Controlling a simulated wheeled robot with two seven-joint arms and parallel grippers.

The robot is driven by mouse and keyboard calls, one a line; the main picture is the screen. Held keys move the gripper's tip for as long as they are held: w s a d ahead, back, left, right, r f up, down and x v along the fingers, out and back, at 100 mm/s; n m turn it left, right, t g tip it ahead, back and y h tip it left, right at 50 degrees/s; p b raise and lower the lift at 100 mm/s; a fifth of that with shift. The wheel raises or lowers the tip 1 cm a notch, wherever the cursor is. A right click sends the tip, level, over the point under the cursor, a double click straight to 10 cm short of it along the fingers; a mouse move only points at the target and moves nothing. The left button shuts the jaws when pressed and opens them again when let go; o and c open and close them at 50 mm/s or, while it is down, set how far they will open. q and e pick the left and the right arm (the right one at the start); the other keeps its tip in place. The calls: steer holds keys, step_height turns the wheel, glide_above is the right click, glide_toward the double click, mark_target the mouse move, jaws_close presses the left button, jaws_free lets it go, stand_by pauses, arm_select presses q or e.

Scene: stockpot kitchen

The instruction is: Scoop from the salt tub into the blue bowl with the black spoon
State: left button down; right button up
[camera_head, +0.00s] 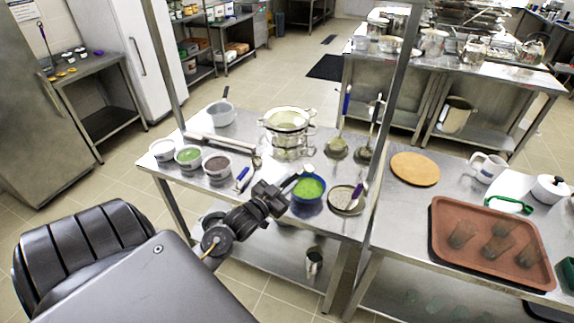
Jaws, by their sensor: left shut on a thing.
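The blue bowl (309,198) stands on the steel table, with green contents inside. Three white tubs stand at the table's left; the leftmost, with pale contents, looks like the salt tub (162,150). The others hold green and dark contents. My left gripper (278,193) is just left of the blue bowl, shut on what seems to be the black spoon. A pale, shiny end (292,179) shows beyond the fingers near the bowl's rim; the handle is mostly hidden. I cannot tell whether the spoon carries anything. My right gripper is not in view.
A blue-handled utensil (242,178) lies left of my gripper. A stacked pot (288,125) stands behind, and a round strainer (346,199) lies right of the bowl. A steel post (390,110) rises at the table's right. A brown tray (490,240) lies farther right.

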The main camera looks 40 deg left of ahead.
arm_select(q)
steer(key=d+f+m+b, duration=0.1)
steer(key=m+b, duration=0.2)
steer(key=m, duration=0.3)
steer(key=d+f+m+b, duration=0.1)
steer(key=m+b, duration=0.2)
steer(key=m, duration=0.4)
steer(key=d+m+b, duration=0.2)
steer(key=m+b, duration=0.1)
steer(key=m, duration=0.3)
steer(key=shift+d+f+m, duration=0.1)
steer(key=shift+f+m, duration=0.3)
stand_by(0.4)
stand_by(1.1)
stand_by(0.4)
